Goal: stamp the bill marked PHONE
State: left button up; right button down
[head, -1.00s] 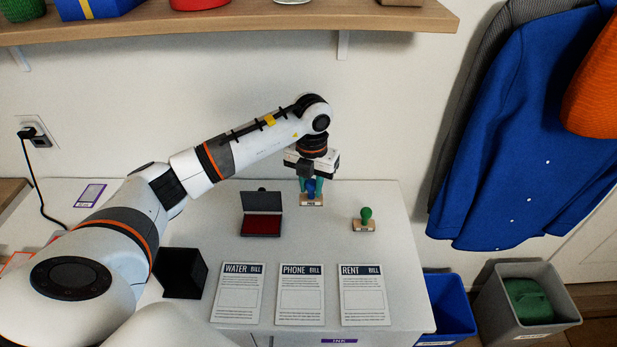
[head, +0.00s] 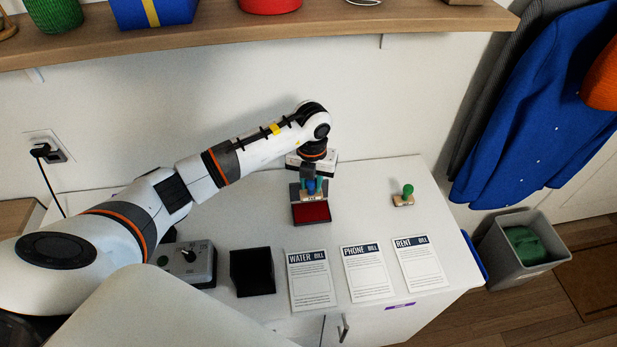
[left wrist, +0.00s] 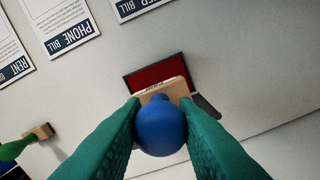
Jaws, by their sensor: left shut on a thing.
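The PHONE bill (head: 367,272) lies flat on the white cabinet top, between the WATER bill (head: 312,280) and the RENT bill (head: 419,262). It also shows upper left in the left wrist view (left wrist: 62,22). My left gripper (head: 313,184) has green fingers and is shut on the blue knob of a stamp (left wrist: 161,128) with a wooden base. The stamp is at the open red ink pad (head: 311,212), its base overlapping the pad in the left wrist view (left wrist: 160,74). I cannot tell whether they touch. My right gripper is not in view.
A green stamp (head: 404,196) stands to the right of the pad. A black open box (head: 252,272) and a grey control box (head: 192,262) are left of the bills. A shelf (head: 260,42) runs above. A grey bin (head: 520,246) stands on the floor.

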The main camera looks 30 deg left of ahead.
aim_at(312, 192)
pick_arm(q)
notch_tip(312, 192, down, 4)
jog(key=b, duration=0.3)
jog(key=shift+f, duration=0.2)
jog(key=shift+f+b, duration=0.45)
jog(key=shift+f, duration=0.2)
jog(key=shift+f+b, duration=0.4)
jog(key=shift+f, duration=0.15)
dwell(1.3)
jog(key=shift+r+p, duration=2.6)
jog(key=shift+r, duration=1)
jog(key=shift+f, duration=0.1)
